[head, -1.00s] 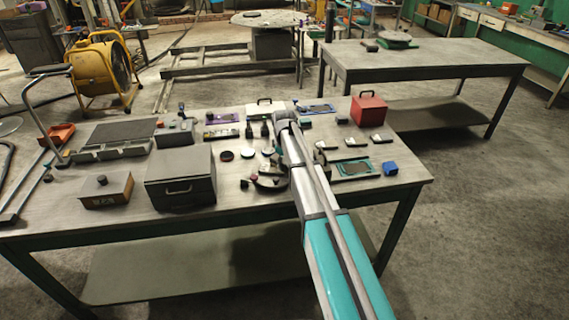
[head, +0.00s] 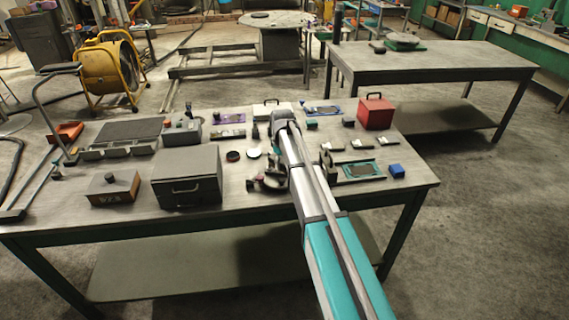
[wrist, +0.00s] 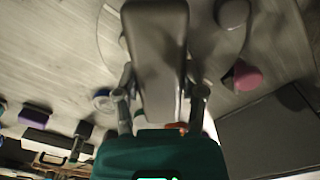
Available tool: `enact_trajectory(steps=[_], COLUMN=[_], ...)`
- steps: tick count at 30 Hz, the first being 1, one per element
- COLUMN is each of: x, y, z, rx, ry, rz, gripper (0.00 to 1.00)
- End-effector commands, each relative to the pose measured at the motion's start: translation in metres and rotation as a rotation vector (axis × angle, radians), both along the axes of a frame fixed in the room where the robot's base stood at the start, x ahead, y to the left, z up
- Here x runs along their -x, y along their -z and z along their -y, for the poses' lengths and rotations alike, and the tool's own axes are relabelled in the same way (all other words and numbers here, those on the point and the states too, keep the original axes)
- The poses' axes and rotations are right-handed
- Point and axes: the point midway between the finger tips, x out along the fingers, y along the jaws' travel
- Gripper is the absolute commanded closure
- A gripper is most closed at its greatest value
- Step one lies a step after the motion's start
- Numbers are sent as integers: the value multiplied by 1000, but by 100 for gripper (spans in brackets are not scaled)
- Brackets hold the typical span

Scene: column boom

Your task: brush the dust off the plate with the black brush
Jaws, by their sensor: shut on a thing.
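In the wrist view my gripper (wrist: 162,108) is shut on a smooth, dark, block-shaped thing, apparently the black brush (wrist: 158,50). Its bristles cannot be made out. In the head view my gripper is over the middle of the near table, mostly hidden behind my own arm. A flat teal-edged plate (head: 362,171) lies right of my arm, a blue-edged one (head: 323,110) further back and a purple-edged one (head: 228,118) to the left. I cannot tell which plate is dusty. Light-tipped brushes (head: 362,143) lie in a row right of my arm.
A grey box (head: 187,176) and a smaller lidded box (head: 112,189) stand left of my arm on the table (head: 408,170). A red box (head: 375,112) stands at back right, and a blue block (head: 397,171) near the right edge. A pink-ended thing (wrist: 243,76) shows near my gripper.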

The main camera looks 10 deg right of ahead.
Motion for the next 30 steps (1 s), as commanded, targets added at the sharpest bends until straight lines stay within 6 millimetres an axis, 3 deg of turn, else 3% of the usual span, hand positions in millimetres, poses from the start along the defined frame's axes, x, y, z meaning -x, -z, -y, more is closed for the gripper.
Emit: enact_trajectory(steps=[8,30], x=[1,12], y=[0,2], z=[1,28], rx=[0,0], ry=[1,0], rz=[0,0], gripper=[85,85])
